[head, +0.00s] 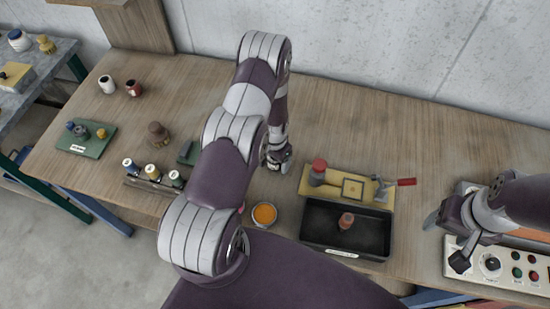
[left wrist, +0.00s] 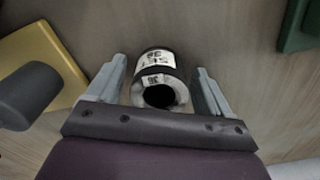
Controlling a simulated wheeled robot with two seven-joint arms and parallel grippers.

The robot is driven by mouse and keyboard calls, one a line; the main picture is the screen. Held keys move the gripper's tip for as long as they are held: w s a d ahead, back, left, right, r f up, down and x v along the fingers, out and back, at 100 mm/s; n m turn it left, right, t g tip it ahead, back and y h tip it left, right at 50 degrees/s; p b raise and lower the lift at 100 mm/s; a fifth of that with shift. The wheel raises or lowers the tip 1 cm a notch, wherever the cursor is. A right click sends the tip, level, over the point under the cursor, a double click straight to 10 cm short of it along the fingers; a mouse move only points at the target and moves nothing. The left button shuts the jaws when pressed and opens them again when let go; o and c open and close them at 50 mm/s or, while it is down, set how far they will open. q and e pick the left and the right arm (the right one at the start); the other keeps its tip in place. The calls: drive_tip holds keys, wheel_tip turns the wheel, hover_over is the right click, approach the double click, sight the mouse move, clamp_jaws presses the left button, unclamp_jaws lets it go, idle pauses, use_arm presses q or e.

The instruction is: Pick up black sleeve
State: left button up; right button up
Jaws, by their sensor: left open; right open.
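In the left wrist view, a black sleeve (left wrist: 156,82) with a white label and a dark round hole sits between the two fingers of my left gripper (left wrist: 160,88). The gripper is open, with a finger on each side and a visible gap to the right finger; whether the left finger touches is hard to tell. In the head view my left gripper (head: 279,158) is low over the wooden table, and the sleeve is not clearly seen there. My right gripper (head: 446,240) is open and empty, above the control panel at the right.
A yellow fixture (head: 330,184) with a red-topped part stands right of my left gripper, behind a black bin (head: 318,240) holding a small reddish part. The table's back right is clear.

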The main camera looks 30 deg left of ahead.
use_arm(q)
drive_tip(key=c, duration=1.3)
drive_tip(key=shift+w+r, duration=0.1)
